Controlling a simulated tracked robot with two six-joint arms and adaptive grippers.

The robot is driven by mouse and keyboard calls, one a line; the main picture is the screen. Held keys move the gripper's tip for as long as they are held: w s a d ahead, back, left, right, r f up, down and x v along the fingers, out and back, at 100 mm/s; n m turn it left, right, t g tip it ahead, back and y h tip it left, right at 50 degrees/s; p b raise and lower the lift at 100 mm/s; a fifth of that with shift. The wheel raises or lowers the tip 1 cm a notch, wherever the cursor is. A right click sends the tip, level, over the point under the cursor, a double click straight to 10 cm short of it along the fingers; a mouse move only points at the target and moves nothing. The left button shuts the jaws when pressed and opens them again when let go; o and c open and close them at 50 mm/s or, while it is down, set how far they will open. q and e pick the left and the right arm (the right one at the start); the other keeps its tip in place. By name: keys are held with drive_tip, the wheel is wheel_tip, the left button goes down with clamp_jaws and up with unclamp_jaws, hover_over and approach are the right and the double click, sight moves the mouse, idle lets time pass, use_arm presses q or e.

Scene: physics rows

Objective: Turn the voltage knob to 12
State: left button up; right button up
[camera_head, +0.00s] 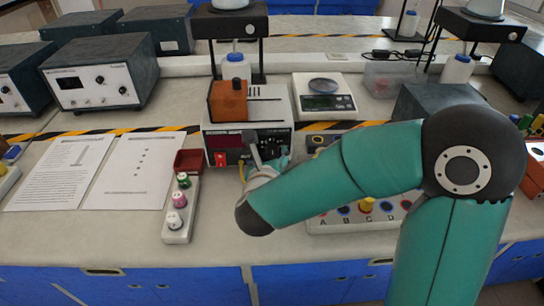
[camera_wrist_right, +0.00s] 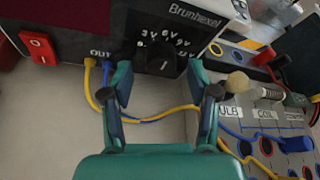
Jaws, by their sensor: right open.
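The power supply (camera_head: 222,143) stands mid-bench with a dark red display and a red switch (camera_wrist_right: 38,46). In the right wrist view its black round voltage knob (camera_wrist_right: 160,64) carries a short white mark, with voltage labels around it. Which label the mark points at is too small to tell. My right gripper (camera_wrist_right: 161,80) is open, its two fingertips on either side of the knob, apparently without gripping it. In the head view my right gripper (camera_head: 266,160) is at the supply's front, and the knob is hidden behind it. My left gripper is not in view.
Yellow and blue cables (camera_wrist_right: 150,116) run below the knob from the output sockets. A socket board (camera_wrist_right: 270,150) lies to the right. In the head view a strip with small bulbs (camera_head: 178,222) and paper sheets (camera_head: 130,170) lie left, and a scale (camera_head: 324,100) stands behind.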

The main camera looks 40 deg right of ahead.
drive_tip(key=shift+x, duration=0.75)
clamp_jaws()
drive_tip(key=shift+f+m+b, duration=0.15)
drive_tip(key=shift+m+b, duration=0.35)
drive_tip(key=shift+b, duration=0.5)
drive_tip(key=m+t+y+b, duration=0.1)
drive_tip(key=m+b, duration=0.2)
drive_tip(key=b, duration=0.4)
drive_tip(key=m+t+y+b, duration=0.2)
drive_tip(key=m+b, duration=0.1)
drive_tip(key=b, duration=0.5)
drive_tip(key=m+t+y+b, duration=0.1)
drive_tip(key=m+y+b, duration=0.1)
drive_tip(key=b, duration=0.5)
drive_tip(key=shift+s+d+f+m+b, duration=0.25)
drive_tip(key=shift+d+f+m+b, duration=0.1)
drive_tip(key=shift+m, duration=0.45)
drive_tip(key=shift+r+m+t+y+b, duration=0.2)
drive_tip(key=shift+m+t+y+b, duration=0.15)
drive_tip(key=shift+b, duration=0.3)
